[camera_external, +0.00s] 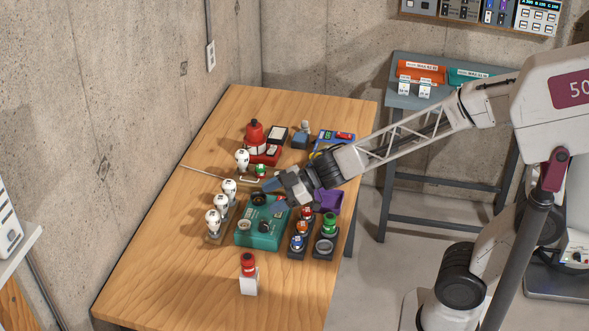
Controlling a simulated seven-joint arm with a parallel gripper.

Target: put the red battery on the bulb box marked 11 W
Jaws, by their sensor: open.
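My gripper (271,195) is open over the middle of the wooden table (165,265), above the back edge of a teal case (257,238). No object shows between its fingers. A small red cylindrical thing (248,262) stands upright on a white box (249,284) near the front of the table, apart from my gripper; I cannot tell whether it is the red battery. Another small red-topped item (307,213) stands in the group right of the case.
White bulbs (214,217) stand left of the teal case. Coloured items in dark holders (325,248) and a purple bin (328,201) stand to its right. A red bottle (255,134) stands behind. The table's front left is clear.

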